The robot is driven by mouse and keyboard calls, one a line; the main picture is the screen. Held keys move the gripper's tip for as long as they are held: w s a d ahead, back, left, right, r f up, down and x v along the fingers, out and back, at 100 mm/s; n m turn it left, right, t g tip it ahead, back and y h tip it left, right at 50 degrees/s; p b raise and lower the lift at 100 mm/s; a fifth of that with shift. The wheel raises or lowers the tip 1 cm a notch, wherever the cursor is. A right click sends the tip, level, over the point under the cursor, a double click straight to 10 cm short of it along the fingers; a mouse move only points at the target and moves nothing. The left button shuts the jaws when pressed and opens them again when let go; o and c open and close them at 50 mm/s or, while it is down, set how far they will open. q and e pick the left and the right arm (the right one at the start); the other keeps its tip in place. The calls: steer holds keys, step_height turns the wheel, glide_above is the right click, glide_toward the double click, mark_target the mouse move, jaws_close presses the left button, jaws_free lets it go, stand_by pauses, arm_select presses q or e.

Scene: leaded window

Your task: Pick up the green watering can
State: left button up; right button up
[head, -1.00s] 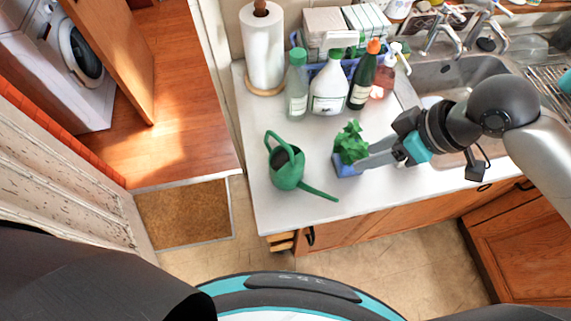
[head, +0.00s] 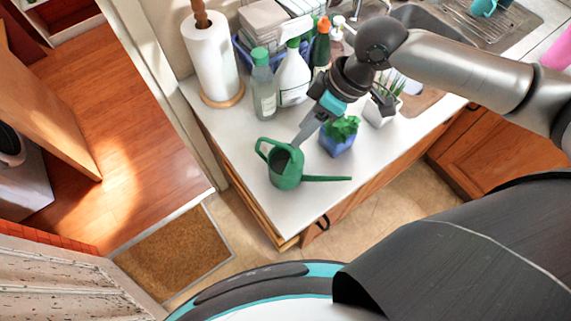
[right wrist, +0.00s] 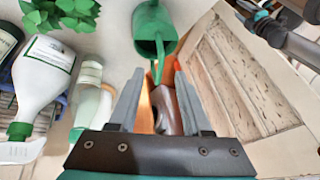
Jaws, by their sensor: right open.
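The green watering can (head: 285,170) stands upright on the white counter near its left end, its spout pointing right and its looped handle on the left. My right gripper (head: 301,138) is open and empty, pointing down just behind the can's opening. In the right wrist view the can (right wrist: 152,28) is ahead of the open fingers (right wrist: 157,80), with its handle end lined up near the gap between the fingertips. I cannot tell whether they touch. My left gripper is out of view.
A plant in a blue pot (head: 338,140) stands close right of the can, under my right arm. A white-potted plant (head: 380,108), bottles (head: 292,78) and a paper towel roll (head: 213,58) stand behind. The counter's front edge is near the can.

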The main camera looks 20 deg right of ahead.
mark_target(285, 145)
steer(key=x, duration=0.7)
steer(key=shift+a+f, duration=0.25)
steer(key=shift+a, duration=0.05)
jaws_close()
steer(key=shift+w+r, duration=0.1)
steer(key=shift+r, duration=0.05)
stand_by(1.0)
